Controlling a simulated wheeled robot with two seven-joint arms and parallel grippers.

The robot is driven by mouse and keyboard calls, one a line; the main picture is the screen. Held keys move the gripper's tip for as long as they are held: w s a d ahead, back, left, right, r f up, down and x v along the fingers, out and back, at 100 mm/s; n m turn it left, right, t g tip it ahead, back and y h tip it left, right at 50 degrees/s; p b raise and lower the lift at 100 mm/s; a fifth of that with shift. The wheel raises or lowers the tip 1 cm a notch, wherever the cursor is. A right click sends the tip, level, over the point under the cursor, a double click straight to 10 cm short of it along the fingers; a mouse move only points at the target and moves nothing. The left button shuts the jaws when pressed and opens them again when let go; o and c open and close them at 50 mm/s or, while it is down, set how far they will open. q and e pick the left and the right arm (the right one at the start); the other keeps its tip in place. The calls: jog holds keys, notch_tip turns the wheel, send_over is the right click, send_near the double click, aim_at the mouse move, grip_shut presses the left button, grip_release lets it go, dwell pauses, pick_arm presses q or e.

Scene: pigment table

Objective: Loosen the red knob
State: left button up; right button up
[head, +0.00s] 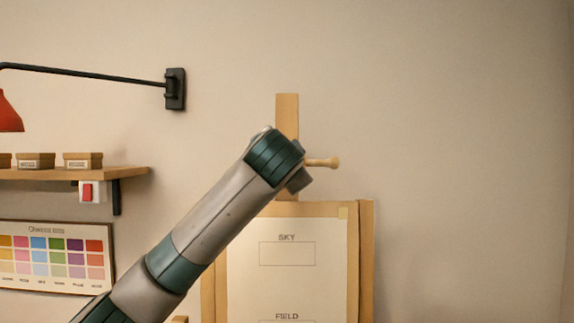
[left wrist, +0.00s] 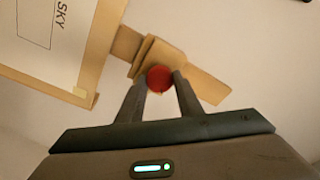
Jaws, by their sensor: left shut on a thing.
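The red knob (left wrist: 159,78) shows in the left wrist view, round and seen end-on at the wooden easel's mast. My left gripper (left wrist: 160,85) is shut on it, with one finger on each side. In the head view my left arm reaches up from the lower left, and its wrist end (head: 290,175) covers the knob and the fingers. The easel's wooden mast (head: 287,108) rises above the arm, and a wooden peg (head: 322,162) sticks out to the right of it. My right gripper is in neither view.
A board with a paper marked SKY and FIELD (head: 300,280) stands on the easel just below my wrist. At left are a wooden shelf (head: 120,173) with small boxes, a red lamp (head: 9,112), a red switch (head: 88,192) and a colour chart (head: 55,257). The right side is bare wall.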

pick_arm(q)
jog(key=m+p, duration=0.1)
jog(key=m, duration=0.7)
jog(key=shift+g, duration=0.4)
jog(key=o, duration=1)
jog(key=shift+s, duration=0.2)
